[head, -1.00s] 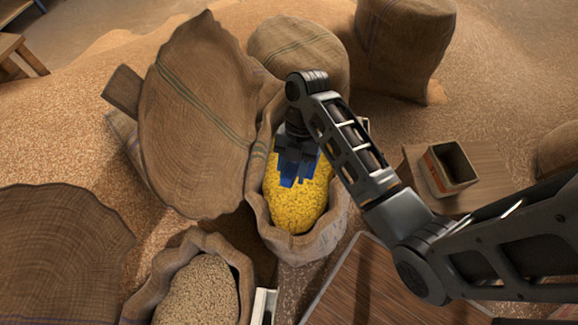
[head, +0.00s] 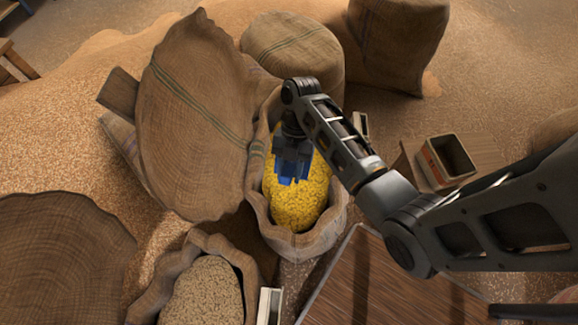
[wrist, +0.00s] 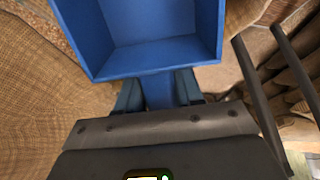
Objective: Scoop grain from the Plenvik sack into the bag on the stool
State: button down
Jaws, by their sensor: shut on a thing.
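My gripper (head: 292,148) is shut on the handle of a blue scoop (head: 291,170), over an open burlap sack (head: 335,228) of yellow grain (head: 298,205). I cannot tell whether the scoop touches the grain. In the wrist view, my gripper (wrist: 158,92) holds the scoop (wrist: 155,55), whose visible inside is bare blue. A second open sack (head: 150,298) holds pale beige grain (head: 205,292) at the front. No sack name is readable. A small open bag (head: 432,165) with an orange mark stands on a wooden stool (head: 487,155), right of my forearm.
A small sign (head: 361,124) stands behind the yellow-grain sack, and a white one (head: 268,306) beside the beige-grain sack. Full closed sacks (head: 295,45) (head: 398,45) stand behind. A large burlap sheet (head: 195,120) rises at left. A brown wooden surface (head: 385,285) lies front right.

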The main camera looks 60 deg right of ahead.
jog(key=shift+w+d+f+b, duration=0.6)
jog(key=shift+d+f+b, duration=1.2)
jog(key=shift+f, duration=2.2)
jog(key=shift+w+d+f+b, duration=0.6)
jog(key=shift+d+f+b, duration=1.1)
jog(key=shift+f, duration=2.3)
jog(key=shift+s+a+r+t+h+p, duration=0.1)
jog(key=shift+a+r+t+h+p, duration=0.25)
jog(key=shift+r+h+p, duration=0.7)
jog(key=shift+s+a+r+t+h+p, duration=0.1)
jog(key=shift+a+r+t+h+p, duration=0.35)
jog(key=shift+r+p, duration=1.1)
jog(key=shift+s+a+r+t+h+p, duration=0.1)
jog(key=shift+a+r+h+p, duration=0.15)
jog(key=shift+r+h+p, duration=1.05)
jog(key=shift+s+a+r+t+h+b, duration=0.15)
jog(key=shift+s+a+r+h+b, duration=0.15)
jog(key=shift+a, duration=0.25)
jog(key=shift+s+a+r+t+h+b, duration=0.1)
jog(key=shift+a+r+t+h, duration=0.1)
jog(key=shift+a+r, duration=0.3)
jog(key=shift+s+a+r, duration=0.1)
jog(key=shift+a+r, duration=0.15)
jog(key=shift+r, duration=0.8)
jog(key=shift+s+a+r, duration=0.1)
jog(key=shift+a+r, duration=0.1)
jog(key=shift+r, duration=0.85)
